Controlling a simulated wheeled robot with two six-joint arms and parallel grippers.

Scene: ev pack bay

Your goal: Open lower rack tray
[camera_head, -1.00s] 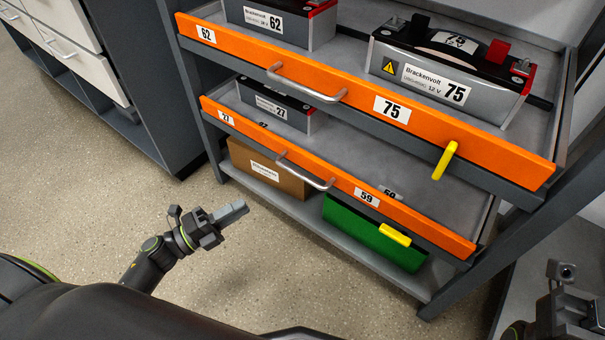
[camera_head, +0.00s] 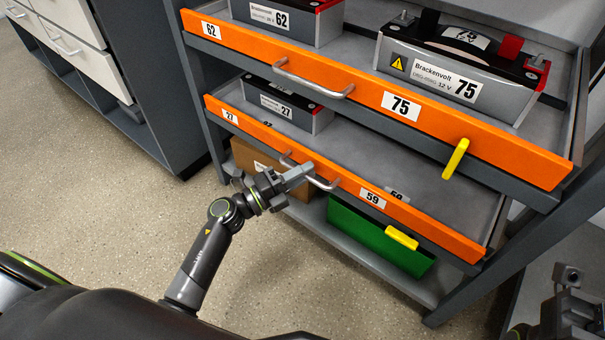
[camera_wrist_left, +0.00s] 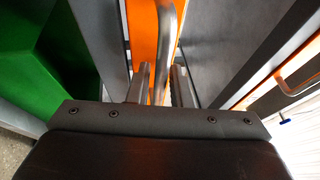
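The lower rack tray has an orange front (camera_head: 345,182) with labels 27 and 59, a yellow tab (camera_head: 401,238) and a curved metal handle (camera_head: 326,185). A battery marked 27 (camera_head: 290,106) stands on it. My left gripper (camera_head: 304,171) is at this handle and covers its middle in the head view. In the left wrist view the handle bar (camera_wrist_left: 173,35) runs between the two fingers (camera_wrist_left: 160,78), with a gap beside it, so the fingers look open around it. My right gripper (camera_head: 572,305) is at the lower right edge, away from the rack; its fingers are unclear.
The upper tray (camera_head: 375,98) has its own handle and yellow tab (camera_head: 455,158), and carries batteries 62 (camera_head: 285,20) and 75 (camera_head: 455,75). A green box (camera_head: 370,238) and a cardboard box (camera_head: 250,160) sit on the bottom shelf. The floor (camera_head: 120,210) at left is clear.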

